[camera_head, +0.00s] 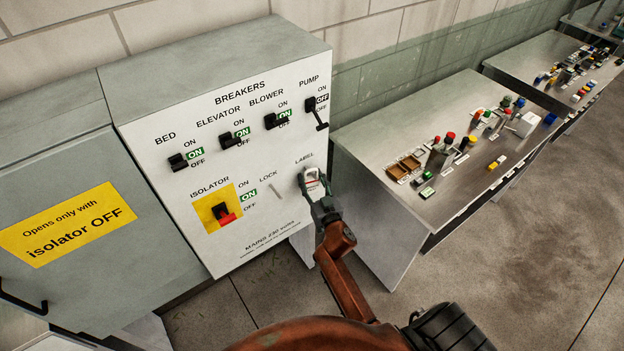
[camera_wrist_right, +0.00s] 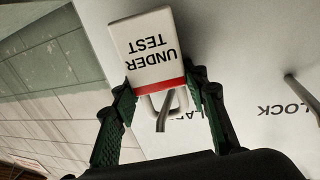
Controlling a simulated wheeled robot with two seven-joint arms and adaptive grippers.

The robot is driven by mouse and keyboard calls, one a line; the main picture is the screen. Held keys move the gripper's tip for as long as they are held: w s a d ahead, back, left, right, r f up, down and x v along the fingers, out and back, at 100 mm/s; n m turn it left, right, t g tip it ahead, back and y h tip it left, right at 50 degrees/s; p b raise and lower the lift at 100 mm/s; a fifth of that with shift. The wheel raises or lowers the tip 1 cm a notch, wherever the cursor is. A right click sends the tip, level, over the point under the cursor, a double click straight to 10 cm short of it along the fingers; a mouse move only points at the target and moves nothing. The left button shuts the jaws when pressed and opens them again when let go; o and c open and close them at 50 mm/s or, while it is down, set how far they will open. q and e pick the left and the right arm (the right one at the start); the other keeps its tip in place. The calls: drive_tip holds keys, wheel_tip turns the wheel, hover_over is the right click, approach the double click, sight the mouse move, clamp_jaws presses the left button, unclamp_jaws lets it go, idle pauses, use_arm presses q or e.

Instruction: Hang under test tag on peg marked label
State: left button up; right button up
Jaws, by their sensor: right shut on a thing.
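The white under test tag (camera_wrist_right: 150,45) with a red stripe shows upside down in the right wrist view. My right gripper (camera_head: 314,184) is shut on the tag at the panel front, just below the LABEL marking. In the right wrist view the fingers (camera_wrist_right: 161,92) sit on both sides of the tag's red end. The grey label peg (camera_wrist_right: 163,112) overlaps the tag's pale loop (camera_wrist_right: 148,104); I cannot tell for sure whether it passes through. In the head view the gripper and tag hide this peg. My left gripper is not in view.
The breaker panel (camera_head: 245,150) has a bare lock peg (camera_head: 277,191) left of my gripper; it also shows in the wrist view (camera_wrist_right: 302,97). The isolator switch (camera_head: 222,212) is further left. A metal table (camera_head: 390,130) with small parts stands right.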

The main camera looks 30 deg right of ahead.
idle(0.3)
drive_tip(key=o, duration=1.3)
drive_tip(key=shift+c, duration=0.2)
drive_tip(key=shift+f, duration=0.1)
drive_tip(key=s+a, duration=0.2)
drive_tip(key=s, duration=1)
drive_tip(key=s+a+f+n+g+y, duration=0.1)
drive_tip(key=s+f+g, duration=0.2)
drive_tip(key=f, duration=1)
drive_tip(key=s+a+f+g+y, duration=0.15)
drive_tip(key=s+f, duration=0.25)
drive_tip(key=f, duration=1)
drive_tip(key=s+a+f+n+g, duration=0.1)
drive_tip(key=s+a+f+g, duration=0.2)
drive_tip(key=f, duration=1)
drive_tip(key=s+d+f+g, duration=0.1)
drive_tip(key=s+f+g, duration=0.4)
drive_tip(key=s+f, duration=1.25)
drive_tip(key=s+d+f+g, duration=0.1)
drive_tip(key=s+f+g, duration=0.1)
drive_tip(key=s, duration=0.8)
drive_tip(key=s+d+f+n+g, duration=0.1)
drive_tip(key=s+f, duration=0.3)
drive_tip(key=s, duration=0.7)
drive_tip(key=shift+d+f+g, duration=0.15)
drive_tip(key=shift+d+g, duration=0.3)
drive_tip(key=shift+g, duration=0.2)
